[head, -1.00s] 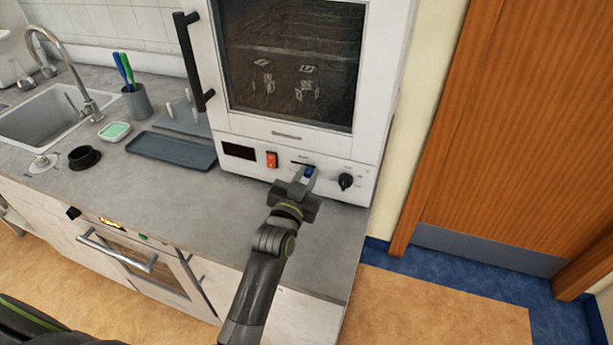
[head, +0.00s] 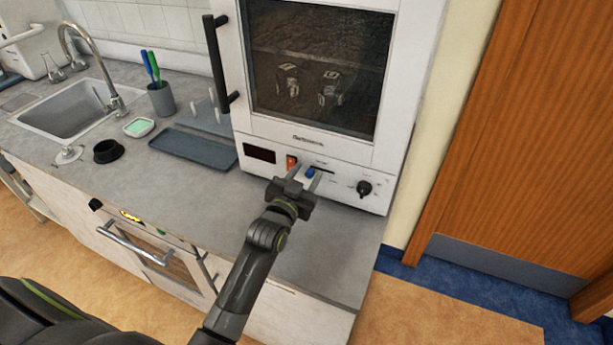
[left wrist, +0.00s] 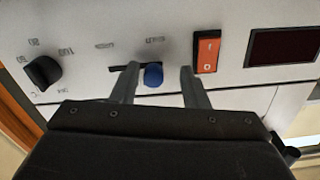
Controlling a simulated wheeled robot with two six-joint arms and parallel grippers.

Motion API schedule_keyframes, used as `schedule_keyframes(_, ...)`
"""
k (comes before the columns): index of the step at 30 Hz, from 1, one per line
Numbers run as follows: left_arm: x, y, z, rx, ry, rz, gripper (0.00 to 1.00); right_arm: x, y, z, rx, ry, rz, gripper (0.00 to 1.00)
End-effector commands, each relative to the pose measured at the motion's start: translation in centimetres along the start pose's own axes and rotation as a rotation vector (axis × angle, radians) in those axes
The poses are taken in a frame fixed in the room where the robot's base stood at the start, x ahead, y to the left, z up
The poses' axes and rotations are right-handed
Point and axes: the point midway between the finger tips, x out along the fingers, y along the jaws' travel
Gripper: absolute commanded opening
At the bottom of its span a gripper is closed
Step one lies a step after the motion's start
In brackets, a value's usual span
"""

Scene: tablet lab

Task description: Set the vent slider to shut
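The vent slider's blue knob (head: 310,172) is on the white front panel of the oven, at the left end of its dark slot (head: 324,171) in the head view. The knob also shows in the left wrist view (left wrist: 153,76), where the picture is inverted and the slot runs left from it. My left gripper (head: 306,178) is open, with one finger on each side of the knob. In the left wrist view the left finger is close against the knob; the right one stands clear. The small labels are too blurred to read. My right gripper is not in view.
A red rocker switch (head: 292,162) and dark display (head: 260,153) lie left of the knob in the head view. A black rotary knob (head: 364,188) is to the right. A grey tray (head: 193,149) lies on the counter; the counter below the panel is clear.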

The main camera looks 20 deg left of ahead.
Motion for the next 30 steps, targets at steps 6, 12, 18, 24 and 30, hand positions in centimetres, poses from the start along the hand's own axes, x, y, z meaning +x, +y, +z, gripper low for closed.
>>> schedule_keyframes(6,-0.1,0.1,0.1,-0.002,-0.001,0.000,0.41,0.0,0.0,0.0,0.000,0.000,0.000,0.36)
schedule_keyframes(12,-1.4,0.1,0.2,-0.002,-0.001,-0.001,0.41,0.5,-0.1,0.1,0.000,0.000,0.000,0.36)
schedule_keyframes(18,-4.7,0.1,0.5,-0.005,-0.003,-0.001,0.41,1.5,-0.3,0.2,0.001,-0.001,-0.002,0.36)
schedule_keyframes(24,-8.5,0.0,0.5,-0.004,-0.002,-0.002,0.41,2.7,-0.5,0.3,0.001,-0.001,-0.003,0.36)
schedule_keyframes(30,-12.4,0.0,0.5,-0.003,-0.002,-0.003,0.41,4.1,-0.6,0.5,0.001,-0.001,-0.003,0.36)
